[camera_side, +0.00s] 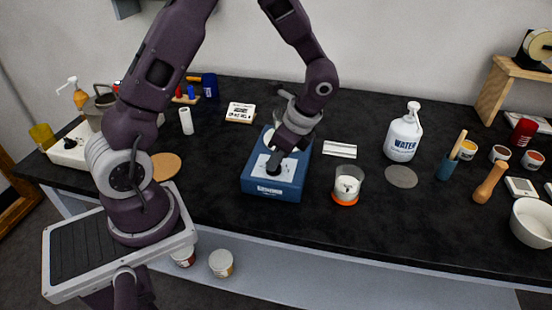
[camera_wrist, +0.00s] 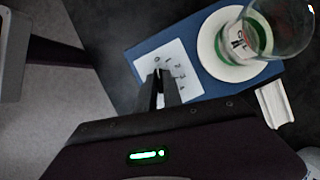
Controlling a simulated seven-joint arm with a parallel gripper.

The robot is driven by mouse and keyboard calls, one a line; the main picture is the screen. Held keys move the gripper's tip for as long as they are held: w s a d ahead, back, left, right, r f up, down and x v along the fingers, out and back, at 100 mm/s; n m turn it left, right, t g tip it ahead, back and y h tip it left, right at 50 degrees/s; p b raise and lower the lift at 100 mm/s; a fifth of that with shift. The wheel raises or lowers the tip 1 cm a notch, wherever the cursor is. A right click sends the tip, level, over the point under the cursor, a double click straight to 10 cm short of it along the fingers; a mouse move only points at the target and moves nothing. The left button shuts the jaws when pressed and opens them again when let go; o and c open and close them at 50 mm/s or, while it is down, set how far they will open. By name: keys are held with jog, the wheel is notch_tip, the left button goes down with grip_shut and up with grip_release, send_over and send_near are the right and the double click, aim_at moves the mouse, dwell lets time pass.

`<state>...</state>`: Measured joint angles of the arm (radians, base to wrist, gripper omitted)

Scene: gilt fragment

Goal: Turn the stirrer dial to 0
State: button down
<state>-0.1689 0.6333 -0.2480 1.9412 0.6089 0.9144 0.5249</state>
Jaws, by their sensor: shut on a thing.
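The stirrer (camera_side: 285,188) is a blue box on the black bench, with a white dial panel on its front part. In the wrist view the stirrer (camera_wrist: 150,45) shows its white panel (camera_wrist: 180,62) with printed numbers around the dial. My gripper (camera_side: 272,165) reaches down to the dial from above. In the wrist view my gripper (camera_wrist: 158,88) is shut on the dial, which is mostly hidden between the fingers. The dial's pointer and its setting cannot be read. A glass beaker (camera_wrist: 283,28) with a green band stands on the stirrer's round white plate (camera_wrist: 222,62).
A beaker with an orange base (camera_side: 346,185) stands close to the right of the stirrer. A white water bottle (camera_side: 403,135) and a grey disc (camera_side: 401,176) are farther right. A white-topped box (camera_side: 240,112) lies behind left. The bench front edge is near the stirrer.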

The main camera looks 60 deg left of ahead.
jog(key=c, duration=1.5)
grip_release()
jog(key=s+d+r+n+t+h, duration=0.1)
jog(key=s+d+r+n+t, duration=0.15)
jog(key=r, duration=0.55)
jog(key=s+d+r+n+t, duration=0.1)
jog(key=s+d+r+n, duration=0.15)
jog(key=r, duration=0.55)
jog(key=s+d+r+n+t+h, duration=0.1)
jog(key=s+n, duration=0.1)
jog(key=s, duration=0.1)
jog(key=s+d+r+n+t+h, duration=0.1)
jog(key=s+n+t, duration=0.1)
jog(key=s, duration=0.2)
jog(key=s+d+r+n+t+h, duration=0.1)
jog(key=s+n, duration=0.1)
jog(key=s, duration=0.1)
jog(key=shift+s+d+r+n+t, duration=0.2)
jog(key=shift+s+r+n+t, duration=0.05)
jog(key=shift+s+r+n, duration=0.15)
